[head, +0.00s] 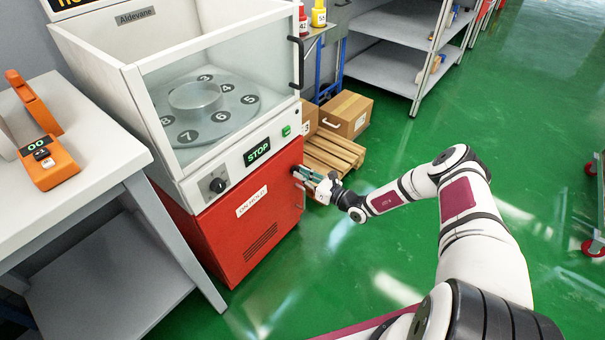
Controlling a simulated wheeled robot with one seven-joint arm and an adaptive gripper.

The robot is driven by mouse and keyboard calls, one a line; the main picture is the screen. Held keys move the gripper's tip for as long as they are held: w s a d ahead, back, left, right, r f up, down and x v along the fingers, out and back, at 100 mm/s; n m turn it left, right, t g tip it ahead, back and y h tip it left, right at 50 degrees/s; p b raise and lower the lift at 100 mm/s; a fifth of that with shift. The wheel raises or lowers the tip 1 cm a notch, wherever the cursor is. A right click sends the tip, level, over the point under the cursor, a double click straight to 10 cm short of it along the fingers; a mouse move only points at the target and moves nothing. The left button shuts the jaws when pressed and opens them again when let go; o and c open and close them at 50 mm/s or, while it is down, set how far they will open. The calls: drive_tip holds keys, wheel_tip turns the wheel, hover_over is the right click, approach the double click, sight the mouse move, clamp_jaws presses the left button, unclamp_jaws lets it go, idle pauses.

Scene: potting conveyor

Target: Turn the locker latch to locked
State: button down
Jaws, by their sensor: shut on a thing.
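The locker is the red cabinet (262,225) under the glass-walled machine, with its red door closed and a white label on it. My gripper (303,175) is at the upper right edge of the red door, reaching in from the right. It is shut on the latch there. The jaws cover most of the latch, and it is too small to tell which way it is turned.
The white machine (165,95) has a numbered round table inside, a STOP display (257,152) and a black knob (217,185). A grey table (75,185) stands at left. Cardboard boxes (346,113) and a wooden pallet (335,152) are behind my gripper.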

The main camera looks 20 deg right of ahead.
drive_tip(key=shift+n, duration=0.5)
idle(0.3)
drive_tip(key=c, duration=1.6)
unclamp_jaws()
drive_tip(key=shift+c, duration=0.2)
drive_tip(key=v, duration=1.2)
drive_tip(key=shift+r, duration=0.1)
